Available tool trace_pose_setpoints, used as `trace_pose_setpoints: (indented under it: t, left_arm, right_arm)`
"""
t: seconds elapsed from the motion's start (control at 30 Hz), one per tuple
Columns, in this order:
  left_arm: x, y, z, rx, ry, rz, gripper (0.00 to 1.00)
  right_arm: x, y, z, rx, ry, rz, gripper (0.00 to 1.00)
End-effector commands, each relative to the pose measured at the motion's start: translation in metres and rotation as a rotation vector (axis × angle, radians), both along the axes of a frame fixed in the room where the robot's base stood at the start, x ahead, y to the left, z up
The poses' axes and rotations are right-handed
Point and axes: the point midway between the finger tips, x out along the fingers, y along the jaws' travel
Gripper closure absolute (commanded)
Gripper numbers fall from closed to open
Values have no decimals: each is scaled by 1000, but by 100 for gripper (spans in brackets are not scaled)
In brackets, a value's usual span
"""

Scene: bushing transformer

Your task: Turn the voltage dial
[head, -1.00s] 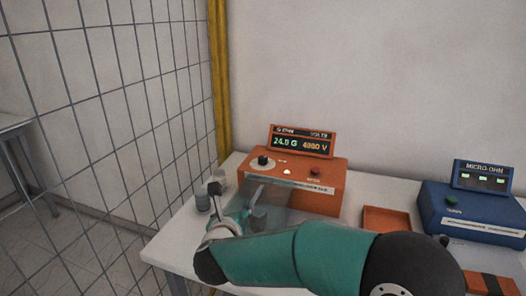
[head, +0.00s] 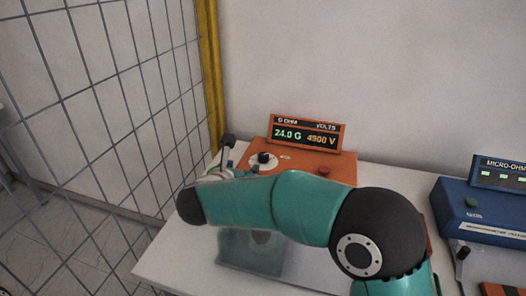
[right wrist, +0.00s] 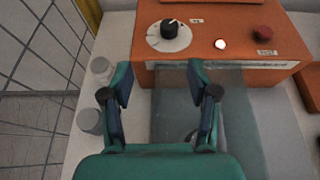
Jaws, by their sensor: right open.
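The voltage dial is a black knob (head: 263,158) on a round white scale, on top of the orange meter (head: 310,165). The knob also shows in the right wrist view (right wrist: 171,28). The raised display (head: 304,134) reads about 24.0 G and 4900 V. My right gripper (head: 233,160) is just left of the dial in the head view, partly hidden by my own arm. In the right wrist view my right gripper (right wrist: 160,75) is open and empty, its two fingers apart, short of the dial and not touching it. My left gripper is not in view.
Grey cylinders (right wrist: 90,120) stand left of the gripper. A translucent panel (head: 252,252) is in front of the meter. A blue micro-ohm meter (head: 485,210) stands right; a wire mesh fence (head: 90,90) is left.

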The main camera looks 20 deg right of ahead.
Motion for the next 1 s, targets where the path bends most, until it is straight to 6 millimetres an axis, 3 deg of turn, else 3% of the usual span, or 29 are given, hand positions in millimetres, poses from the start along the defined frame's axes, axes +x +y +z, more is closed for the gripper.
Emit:
trace_pose_setpoints:
  t: [0.17, 0.57, 0.8, 1.0]
  left_arm:
    - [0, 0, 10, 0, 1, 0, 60]
    - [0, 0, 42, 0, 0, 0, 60]
    - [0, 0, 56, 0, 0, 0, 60]
    - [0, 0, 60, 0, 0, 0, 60]
  right_arm:
    - [16, -27, -8, -1, 4, -26, 40]
    - [79, -77, -40, -1, 5, -37, 40]
    - [109, -97, -56, -1, 4, -35, 40]
    - [119, -104, -62, -1, 2, -34, 40]
